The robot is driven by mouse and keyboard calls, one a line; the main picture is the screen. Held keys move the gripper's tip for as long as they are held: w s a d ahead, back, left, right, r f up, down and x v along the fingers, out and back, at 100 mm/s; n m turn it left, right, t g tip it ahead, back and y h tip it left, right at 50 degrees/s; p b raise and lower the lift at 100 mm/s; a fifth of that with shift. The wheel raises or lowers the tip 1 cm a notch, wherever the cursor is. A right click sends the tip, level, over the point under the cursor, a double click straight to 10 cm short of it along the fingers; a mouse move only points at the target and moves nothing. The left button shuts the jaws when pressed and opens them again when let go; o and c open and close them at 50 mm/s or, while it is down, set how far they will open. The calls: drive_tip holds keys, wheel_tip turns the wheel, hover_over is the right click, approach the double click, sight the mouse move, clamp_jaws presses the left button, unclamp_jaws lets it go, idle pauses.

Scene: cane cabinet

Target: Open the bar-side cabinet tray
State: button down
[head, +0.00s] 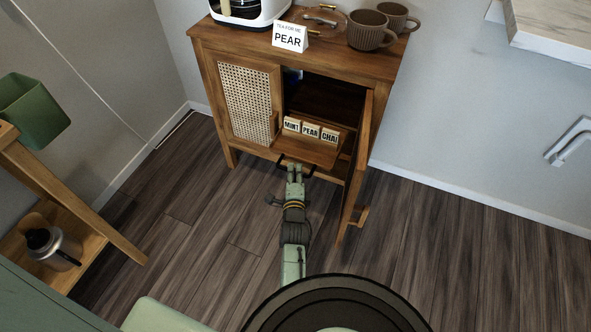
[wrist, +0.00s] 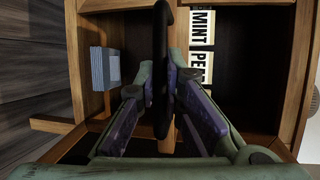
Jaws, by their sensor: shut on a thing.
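The wooden cane cabinet (head: 218,48) stands against the wall, its right-hand door (head: 364,130) swung open. A wooden tray (head: 305,151) sticks out of the open compartment. It carries small packets labelled MINT, PEAR and CHAI (head: 311,131). My gripper (head: 295,167) is at the tray's front edge, shut on the dark tray handle (wrist: 161,75), which passes between the fingers in the wrist view. Part of the handle also shows beside the gripper in the head view (head: 283,161). The back of the tray is hidden inside the cabinet.
The open door stands just right of my gripper. On the cabinet top are a PEAR sign (head: 290,36), two brown mugs (head: 369,30) and a white appliance (head: 250,12). A wooden stand with a kettle (head: 54,249) is at left. The floor before the cabinet is clear.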

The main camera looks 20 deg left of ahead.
drive_tip(key=c, duration=1.7)
unclamp_jaws()
